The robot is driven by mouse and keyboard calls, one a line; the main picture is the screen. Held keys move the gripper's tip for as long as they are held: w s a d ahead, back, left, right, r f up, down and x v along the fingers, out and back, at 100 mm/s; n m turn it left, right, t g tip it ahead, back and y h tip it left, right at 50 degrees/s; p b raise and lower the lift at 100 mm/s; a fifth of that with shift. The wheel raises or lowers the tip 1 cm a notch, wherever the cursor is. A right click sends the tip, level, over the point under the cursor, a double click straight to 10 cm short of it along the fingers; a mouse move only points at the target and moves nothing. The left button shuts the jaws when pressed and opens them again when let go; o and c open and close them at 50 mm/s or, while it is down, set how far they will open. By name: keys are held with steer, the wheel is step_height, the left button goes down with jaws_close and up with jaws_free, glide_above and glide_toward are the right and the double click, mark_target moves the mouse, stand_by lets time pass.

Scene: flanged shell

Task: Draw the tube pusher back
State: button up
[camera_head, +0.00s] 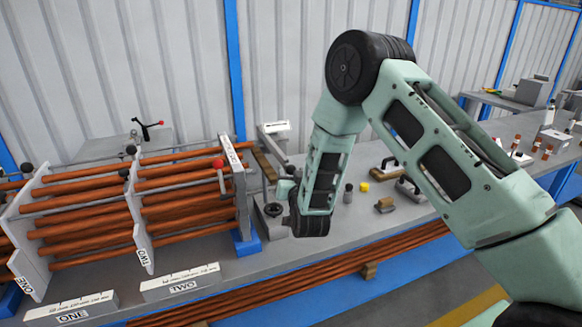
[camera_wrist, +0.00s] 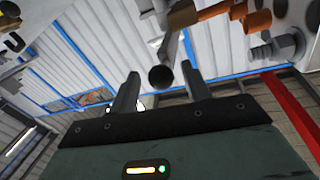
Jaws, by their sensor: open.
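A grey rod with a black ball knob (camera_wrist: 161,77), which looks like the tube pusher, points toward me in the wrist view. My gripper (camera_wrist: 160,69) is open, with one finger on each side of the knob in the picture. Neither finger visibly touches it, and I cannot tell how deep the knob sits between them. In the head view my arm covers the fingers and this knob. The rack of copper-coloured tubes (camera_head: 185,184) stands left of my arm, with its white upright end plates.
Black-knobbed rods (camera_head: 131,150) and a red-knobbed lever (camera_head: 218,163) stick out at the rack. White blocks labelled ONE (camera_head: 72,308) and TWO (camera_head: 181,283) lie at the bench's front edge. A yellow piece (camera_head: 364,187) and handled tools lie right of my arm.

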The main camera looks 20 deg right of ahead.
steer(key=shift+w+d, duration=0.15)
steer(key=shift+w, duration=0.7)
steer(key=shift+c, duration=0.3)
jaws_close()
steer(key=d+b, duration=0.3)
steer(key=d, duration=0.4)
steer(key=shift+d, duration=0.4)
steer(key=shift+o, duration=0.3)
jaws_free()
steer(key=shift+d, duration=0.15)
steer(key=shift+s, duration=0.1)
